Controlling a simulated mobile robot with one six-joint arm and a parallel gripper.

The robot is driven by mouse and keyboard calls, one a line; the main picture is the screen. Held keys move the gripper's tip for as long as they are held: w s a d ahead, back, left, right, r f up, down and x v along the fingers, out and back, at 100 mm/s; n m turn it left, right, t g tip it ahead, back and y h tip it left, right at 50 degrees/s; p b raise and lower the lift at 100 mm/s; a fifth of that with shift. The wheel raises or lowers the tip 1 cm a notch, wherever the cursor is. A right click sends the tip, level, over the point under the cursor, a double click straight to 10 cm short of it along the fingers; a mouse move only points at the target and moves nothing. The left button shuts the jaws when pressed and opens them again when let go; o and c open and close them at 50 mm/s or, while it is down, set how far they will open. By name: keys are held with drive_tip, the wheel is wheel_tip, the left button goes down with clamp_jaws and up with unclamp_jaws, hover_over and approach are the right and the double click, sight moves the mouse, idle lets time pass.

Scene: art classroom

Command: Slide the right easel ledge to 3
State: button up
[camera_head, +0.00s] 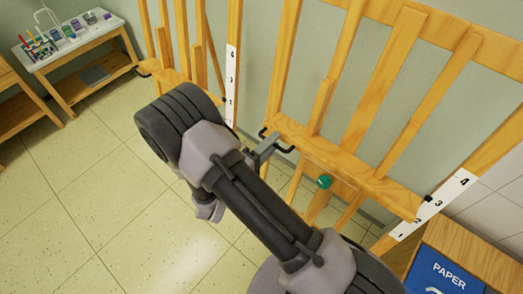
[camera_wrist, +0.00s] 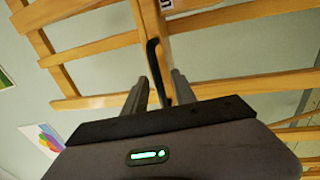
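The right easel's wooden ledge (camera_head: 345,166) runs across its frame in the head view. A black pointer (camera_head: 428,198) at its right end sits beside the 3 on the white number scale (camera_head: 438,203). A black handle (camera_head: 284,148) is on the ledge's left part. My gripper (camera_head: 268,146) is at this handle. In the wrist view, the black handle (camera_wrist: 156,66) runs between the two fingers of my gripper (camera_wrist: 160,84), with small gaps on both sides. The fingers look open around it. Contact with the handle cannot be told.
A green knob (camera_head: 324,181) shows below the ledge. A wooden cabinet with a blue PAPER sign (camera_head: 446,274) stands at the lower right. Another easel's number scale (camera_head: 232,70) is to the left. An art-supply table (camera_head: 90,49) is at the upper left. The tiled floor at left is clear.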

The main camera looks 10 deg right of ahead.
drive_tip(key=p+v, duration=0.2)
drive_tip(key=v, duration=1.5)
drive_tip(key=shift+r, duration=0.1)
